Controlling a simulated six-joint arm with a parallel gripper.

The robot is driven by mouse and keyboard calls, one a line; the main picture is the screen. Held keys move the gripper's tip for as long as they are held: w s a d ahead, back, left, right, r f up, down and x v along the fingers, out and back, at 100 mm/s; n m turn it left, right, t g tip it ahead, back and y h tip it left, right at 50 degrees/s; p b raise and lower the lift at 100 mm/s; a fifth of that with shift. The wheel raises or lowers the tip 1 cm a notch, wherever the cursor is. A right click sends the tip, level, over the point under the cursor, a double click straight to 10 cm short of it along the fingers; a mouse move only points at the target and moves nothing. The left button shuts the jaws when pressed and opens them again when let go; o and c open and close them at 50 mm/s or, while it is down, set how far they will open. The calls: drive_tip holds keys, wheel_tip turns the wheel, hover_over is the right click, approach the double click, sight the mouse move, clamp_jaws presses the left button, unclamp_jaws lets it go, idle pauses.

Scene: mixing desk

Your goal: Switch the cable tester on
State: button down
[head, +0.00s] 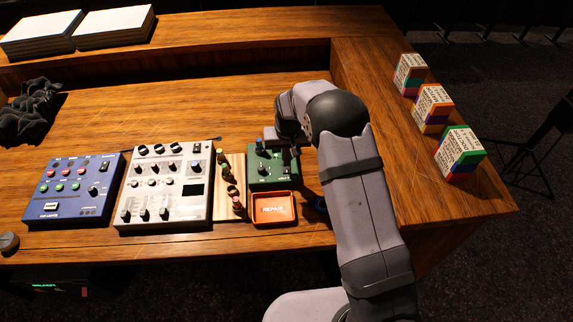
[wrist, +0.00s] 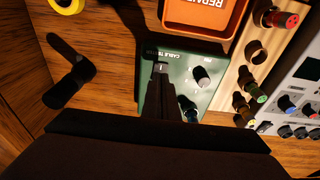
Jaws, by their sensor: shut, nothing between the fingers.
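The cable tester (head: 259,181) is a green box on the desk, right of the wooden strip and behind the orange tray.
An orange repair tray (head: 273,209) sits against the tester's front. A wooden strip with plugs (head: 232,208) and a white mixer (head: 165,185) stand to the left, then a blue console (head: 72,190). Small box stacks (head: 459,152) stand far right.

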sight(287, 171)
drive_tip(key=shift+r+p, duration=1.2)
drive_tip(key=shift+r, duration=0.9)
drive_tip(key=s+d+f+g, duration=0.1)
drive_tip(key=s, duration=0.4)
drive_tip(key=s+f+n+g, duration=0.1)
drive_tip(key=s+f, duration=0.1)
drive_tip(key=s, duration=0.4)
drive_tip(key=s+d+f+g, duration=0.1)
drive_tip(key=s+f+g, duration=0.1)
drive_tip(key=s, duration=0.3)
drive_tip(key=shift+s+d+f+n, duration=0.2)
drive_tip(key=shift+s+d+n, duration=0.1)
drive_tip(key=shift+s+n, duration=0.1)
drive_tip(key=s+d+r+g, duration=0.15)
drive_tip(key=s+r, duration=0.25)
drive_tip(key=s, duration=0.4)
drive_tip(key=s+d+r+t, duration=0.1)
drive_tip(key=s+d+r, duration=0.25)
drive_tip(key=s, duration=0.45)
wheel_tip(287, 171, up, 7)
drive_tip(key=w+d+m+t, duration=0.1)
drive_tip(key=t, duration=0.1)
drive_tip(key=shift+w+f+m+t, duration=0.15)
drive_tip(key=shift+w+m+t, duration=0.2)
drive_tip(key=shift+m, duration=0.05)
